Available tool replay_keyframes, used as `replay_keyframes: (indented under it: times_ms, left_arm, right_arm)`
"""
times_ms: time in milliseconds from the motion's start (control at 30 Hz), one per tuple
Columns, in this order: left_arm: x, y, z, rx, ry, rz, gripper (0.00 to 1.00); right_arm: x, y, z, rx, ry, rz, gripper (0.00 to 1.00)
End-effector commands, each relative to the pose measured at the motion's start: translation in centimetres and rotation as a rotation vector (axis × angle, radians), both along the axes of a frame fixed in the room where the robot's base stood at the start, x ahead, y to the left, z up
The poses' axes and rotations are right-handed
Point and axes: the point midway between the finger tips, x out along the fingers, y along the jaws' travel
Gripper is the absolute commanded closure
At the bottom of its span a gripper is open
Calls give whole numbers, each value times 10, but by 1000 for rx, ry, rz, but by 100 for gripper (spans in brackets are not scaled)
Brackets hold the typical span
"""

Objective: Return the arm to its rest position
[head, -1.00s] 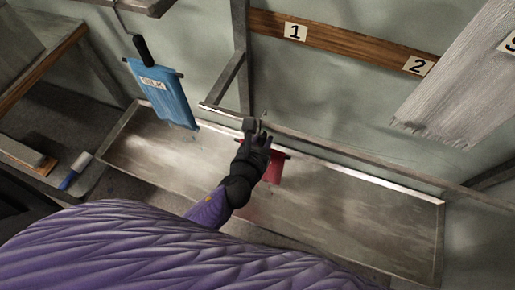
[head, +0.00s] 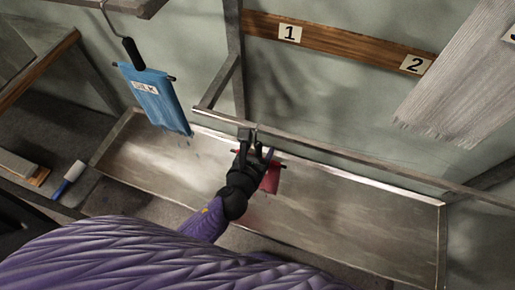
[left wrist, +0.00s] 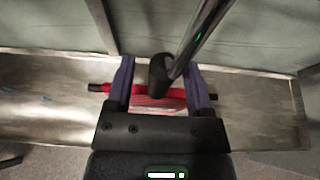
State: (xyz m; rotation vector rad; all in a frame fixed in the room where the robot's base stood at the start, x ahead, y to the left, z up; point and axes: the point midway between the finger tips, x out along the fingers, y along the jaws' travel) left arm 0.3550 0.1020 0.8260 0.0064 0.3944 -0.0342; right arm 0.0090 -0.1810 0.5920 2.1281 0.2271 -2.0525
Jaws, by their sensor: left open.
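My left gripper (head: 255,152) is open just below the metal rail (head: 345,152). In the left wrist view, its two fingers (left wrist: 159,76) stand apart on either side of a black hanger grip (left wrist: 158,82). A red cloth (head: 271,178) hangs there from a dark rod, partly hidden behind the gripper; it also shows in the left wrist view (left wrist: 160,100). I cannot tell whether a finger touches the grip. My purple left arm (head: 203,224) reaches forward from below. My right gripper is not in view.
A blue cloth (head: 155,97) hangs at the left from a black-gripped hanger. A long metal tray (head: 350,218) lies below both cloths. A wooden strip (head: 350,45) with number labels and a grey plank (head: 465,85) are on the wall. A blue-handled brush (head: 68,180) lies at left.

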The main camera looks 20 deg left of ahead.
Motion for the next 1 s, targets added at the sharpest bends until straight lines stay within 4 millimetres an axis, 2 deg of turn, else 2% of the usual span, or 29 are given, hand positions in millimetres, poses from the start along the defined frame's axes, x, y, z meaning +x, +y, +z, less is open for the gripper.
replay_keyframes:
  times_ms: [167, 433, 567, 700, 767, 867, 900, 967, 1000]
  left_arm:
    - [-21, 1, 10, 1, 1, -1, 33]
    - [-78, 3, 33, 0, 2, -1, 33]
    - [-90, 3, 37, 1, 1, -1, 33]
    - [-92, 4, 35, -12, 8, 5, 33]
    - [-97, 6, 18, -93, 63, 46, 33]
    - [-123, 20, -49, -438, 281, 281, 33]
    - [-143, 28, -83, -626, 388, 456, 33]
    - [-178, 42, -128, -910, 514, 786, 33]
    - [-205, 50, -153, -1084, 563, 1037, 33]
  right_arm:
    - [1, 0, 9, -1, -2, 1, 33]
    - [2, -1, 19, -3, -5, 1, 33]
    - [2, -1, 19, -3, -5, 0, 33]
    - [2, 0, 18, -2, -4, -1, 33]
    - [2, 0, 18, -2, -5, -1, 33]
    - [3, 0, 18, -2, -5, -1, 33]
    - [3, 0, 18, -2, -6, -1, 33]
    - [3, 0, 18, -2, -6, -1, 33]
    - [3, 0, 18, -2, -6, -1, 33]
